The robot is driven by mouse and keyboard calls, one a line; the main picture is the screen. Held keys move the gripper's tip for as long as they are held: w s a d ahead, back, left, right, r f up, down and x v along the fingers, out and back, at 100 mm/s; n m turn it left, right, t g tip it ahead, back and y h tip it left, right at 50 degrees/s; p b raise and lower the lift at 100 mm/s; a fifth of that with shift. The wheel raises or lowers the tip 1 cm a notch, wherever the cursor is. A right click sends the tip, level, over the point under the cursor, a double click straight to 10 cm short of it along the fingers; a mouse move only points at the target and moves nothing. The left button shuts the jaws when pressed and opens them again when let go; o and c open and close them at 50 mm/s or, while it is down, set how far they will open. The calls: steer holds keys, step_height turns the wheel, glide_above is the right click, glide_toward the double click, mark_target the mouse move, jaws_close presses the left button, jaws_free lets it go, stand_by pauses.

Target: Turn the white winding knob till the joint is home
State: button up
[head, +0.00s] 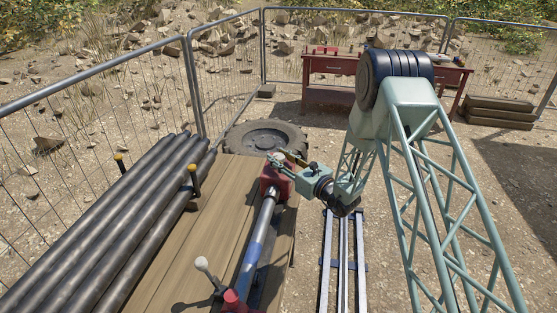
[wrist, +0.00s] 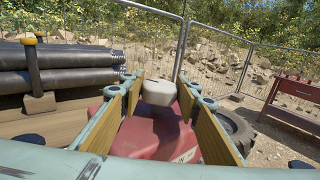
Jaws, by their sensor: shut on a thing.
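The white winding knob (wrist: 158,92) stands on top of a red housing (wrist: 150,135) in the wrist view. My gripper (wrist: 160,84) has one finger on each side of the knob and is shut on it. In the head view my gripper (head: 286,162) is over the red housing (head: 273,184) at the far end of a blue and grey pipe (head: 257,237). The knob is hard to make out there, behind the fingers. The joint's inside is hidden, so I cannot tell how far it is seated.
Several dark pipes (head: 115,225) lie on the left of the wooden deck (head: 175,265), by yellow-topped posts. A white-ended lever (head: 202,264) stands at the near end. A tyre (head: 262,138) lies behind; a red table (head: 335,68) stands by the mesh fence.

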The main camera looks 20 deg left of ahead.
steer(key=shift+m+t+h+b, duration=0.6)
steer(key=shift+m+t+h, duration=0.35)
steer(key=shift+t, duration=0.35)
steer(key=shift+m+t+h, duration=0.35)
steer(key=shift+m+t, duration=0.05)
steer(key=shift+m, duration=0.05)
steer(key=o, duration=0.9)
steer(key=shift+d, duration=0.1)
steer(key=shift+v, duration=5.95)
steer(key=shift+c, duration=0.2)
